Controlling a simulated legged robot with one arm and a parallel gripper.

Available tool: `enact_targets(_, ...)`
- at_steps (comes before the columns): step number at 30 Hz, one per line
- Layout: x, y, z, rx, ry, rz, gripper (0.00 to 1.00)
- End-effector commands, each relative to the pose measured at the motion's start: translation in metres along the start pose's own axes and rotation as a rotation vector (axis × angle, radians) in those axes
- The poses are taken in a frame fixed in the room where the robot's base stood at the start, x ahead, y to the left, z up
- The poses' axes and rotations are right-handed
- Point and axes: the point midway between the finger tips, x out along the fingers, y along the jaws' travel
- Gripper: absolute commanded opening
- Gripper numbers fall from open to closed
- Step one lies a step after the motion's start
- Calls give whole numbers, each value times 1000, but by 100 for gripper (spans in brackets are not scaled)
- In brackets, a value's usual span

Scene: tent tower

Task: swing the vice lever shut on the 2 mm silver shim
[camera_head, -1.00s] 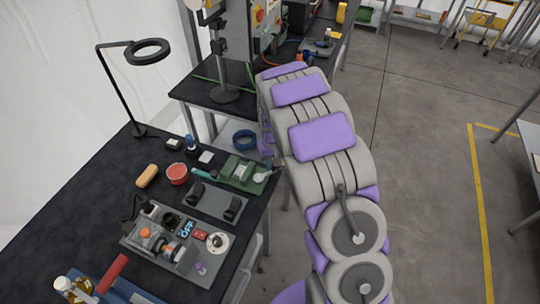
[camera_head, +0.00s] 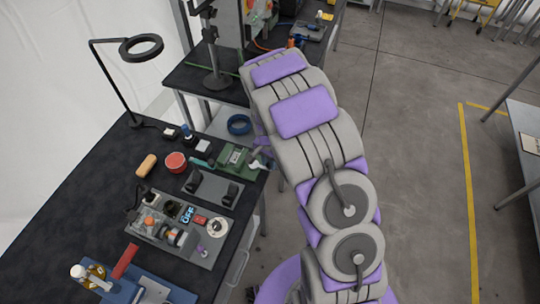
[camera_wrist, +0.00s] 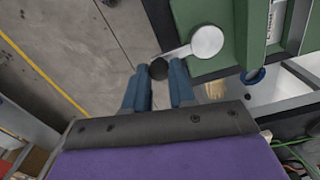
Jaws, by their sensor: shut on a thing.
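The green vice (camera_head: 236,157) stands at the right edge of the black bench in the head view. Its green body (camera_wrist: 199,15) fills the upper right of the wrist view. The vice lever (camera_wrist: 206,41) has a round silver hub and a short arm reaching left to a dark knob (camera_wrist: 158,69). My gripper (camera_wrist: 160,74) is shut on this knob, a blue finger on each side. In the head view the lever (camera_head: 258,165) shows small at the vice's right end. A pale marked strip (camera_wrist: 275,20) lies along the vice; I cannot tell whether it is the silver shim.
A grey block with black rests (camera_head: 211,189) and a control panel (camera_head: 180,235) stand nearer on the bench. A ring lamp (camera_head: 142,47), a red tub (camera_head: 175,161) and a blue ring (camera_head: 239,124) are around. Open floor (camera_head: 420,150) lies to the right.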

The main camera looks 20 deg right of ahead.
Motion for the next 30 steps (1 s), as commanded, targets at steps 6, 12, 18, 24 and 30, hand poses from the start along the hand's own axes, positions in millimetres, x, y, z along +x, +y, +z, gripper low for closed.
enact_targets(6,-1,0,6,92,-1,0,0)
enact_targets(12,-1,0,8,134,-1,-1,0)
enact_targets(18,-1,0,9,144,-1,-2,0)
enact_targets(24,-1,0,8,143,-1,-2,0)
enact_targets(30,0,0,8,142,-1,-1,39)
